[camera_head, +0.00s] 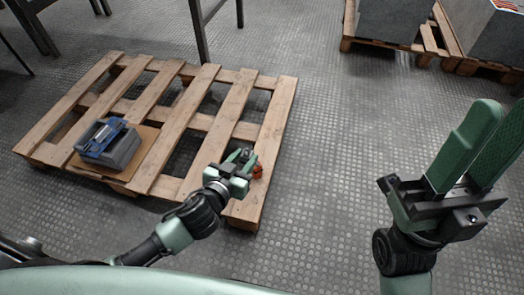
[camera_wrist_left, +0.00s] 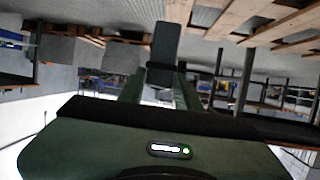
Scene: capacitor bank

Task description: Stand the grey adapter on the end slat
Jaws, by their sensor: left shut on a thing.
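My left gripper (camera_head: 244,158) is over the right end slat (camera_head: 272,125) of the wooden pallet, near its front end. It is shut on the grey adapter, which shows as a dark grey block (camera_wrist_left: 165,45) between the fingers in the left wrist view. In the head view the adapter is mostly hidden by the gripper. I cannot tell whether it touches the slat. My right gripper (camera_head: 485,140) is at the right, over the floor and away from the pallet.
A small orange-red object (camera_head: 257,171) is at the end slat, right beside my left gripper. A grey block with a blue frame (camera_head: 109,145) sits on a brown board at the pallet's left. Large grey blocks (camera_head: 390,20) stand on pallets at the back right. Floor between is clear.

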